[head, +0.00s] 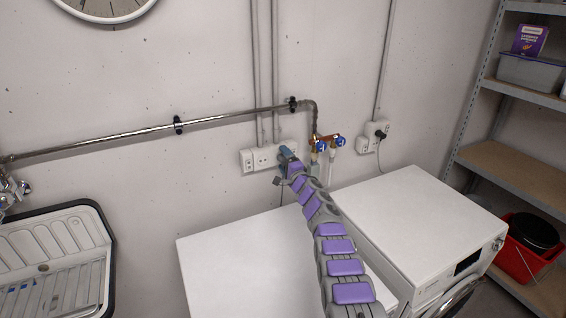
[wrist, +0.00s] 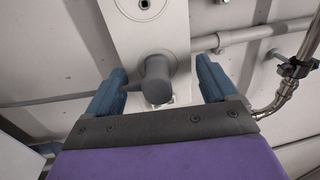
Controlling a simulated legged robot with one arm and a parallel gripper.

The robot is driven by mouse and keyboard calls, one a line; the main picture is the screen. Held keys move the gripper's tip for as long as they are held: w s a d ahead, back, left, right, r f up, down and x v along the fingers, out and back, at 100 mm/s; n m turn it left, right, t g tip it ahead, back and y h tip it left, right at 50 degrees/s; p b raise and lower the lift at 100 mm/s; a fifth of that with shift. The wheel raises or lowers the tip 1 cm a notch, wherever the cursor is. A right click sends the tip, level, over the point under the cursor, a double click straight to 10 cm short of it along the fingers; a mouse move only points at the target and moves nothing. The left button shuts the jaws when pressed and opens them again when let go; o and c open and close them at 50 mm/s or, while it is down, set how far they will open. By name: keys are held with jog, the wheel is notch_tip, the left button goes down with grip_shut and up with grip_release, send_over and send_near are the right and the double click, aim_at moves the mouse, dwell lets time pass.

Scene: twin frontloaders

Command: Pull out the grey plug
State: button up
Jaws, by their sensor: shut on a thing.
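The grey plug (wrist: 157,78) is a dark grey round body at the white socket strip (wrist: 178,22) in the wrist view. It stands between the two blue fingers of my gripper (wrist: 160,84), which is shut on it. The plug's far end is against the strip's face; I cannot see its pins. In the head view my gripper (head: 287,155) is at the right part of the wall socket strip (head: 250,160) and hides the plug. One empty round socket (wrist: 144,4) shows above the plug in the wrist view.
Copper pipework with blue taps (head: 322,145) is close to the right of my gripper. A second outlet (head: 377,135) holds a black plug. Two white machines (head: 240,260) (head: 410,210) stand below. A sink (head: 50,250) is at the left, shelves (head: 520,100) at the right.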

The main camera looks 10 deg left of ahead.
jog(key=shift+o, duration=1)
jog(key=shift+r, duration=0.35)
jog(key=shift+f, duration=0.1)
jog(key=shift+f, duration=0.35)
